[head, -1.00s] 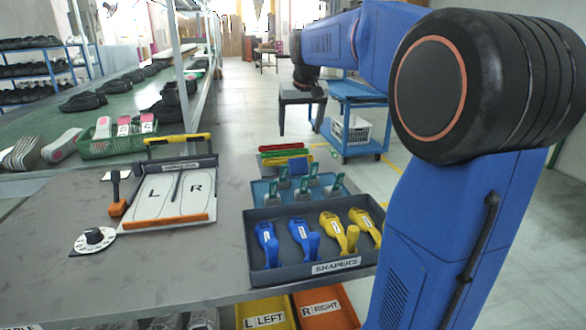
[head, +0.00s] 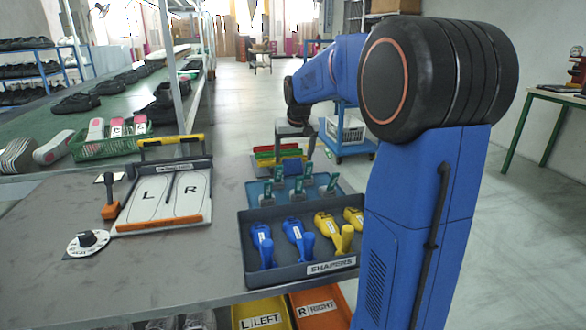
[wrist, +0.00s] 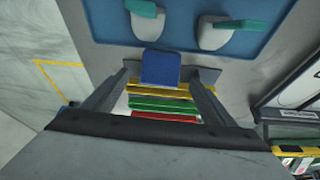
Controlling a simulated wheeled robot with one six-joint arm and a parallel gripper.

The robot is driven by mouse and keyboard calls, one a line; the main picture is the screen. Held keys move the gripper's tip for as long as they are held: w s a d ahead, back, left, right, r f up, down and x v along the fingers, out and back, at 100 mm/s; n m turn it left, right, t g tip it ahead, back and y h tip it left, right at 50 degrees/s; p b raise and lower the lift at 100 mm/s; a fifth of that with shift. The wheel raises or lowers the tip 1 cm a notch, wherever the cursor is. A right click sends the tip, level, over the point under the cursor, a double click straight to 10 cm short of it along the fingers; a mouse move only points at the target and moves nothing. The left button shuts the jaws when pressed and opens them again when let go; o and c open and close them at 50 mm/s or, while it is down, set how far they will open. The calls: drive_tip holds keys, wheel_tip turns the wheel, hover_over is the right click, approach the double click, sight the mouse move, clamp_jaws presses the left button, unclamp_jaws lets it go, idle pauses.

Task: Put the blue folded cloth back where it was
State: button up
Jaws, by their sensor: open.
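The blue folded cloth (wrist: 160,68) shows in the wrist view as a small blue block between my two fingertips, at the near end of the yellow, green and red strips. My gripper (wrist: 166,76) is open, with one finger on each side of the cloth and gaps beside it. In the head view my gripper (head: 295,132) is low over the far end of the table, at the coloured strips (head: 277,154). I cannot tell whether the cloth touches the strips.
A teal tray (head: 330,197) with green-handled tools is close to the gripper. In front is the grey SHAPERS tray (head: 290,272) with blue and yellow shapers. The L/R board (head: 165,222) lies left. The table's middle between is bare. A blue cart (head: 349,148) stands beyond.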

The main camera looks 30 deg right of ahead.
sight(292, 166)
drive_tip(key=x, duration=0.2)
drive_tip(key=shift+w+d+f, duration=0.1)
drive_tip(key=shift+f, duration=0.15)
drive_tip(key=c, duration=1.2)
drive_tip(key=shift+r, duration=0.1)
drive_tip(key=shift+c, duration=0.2)
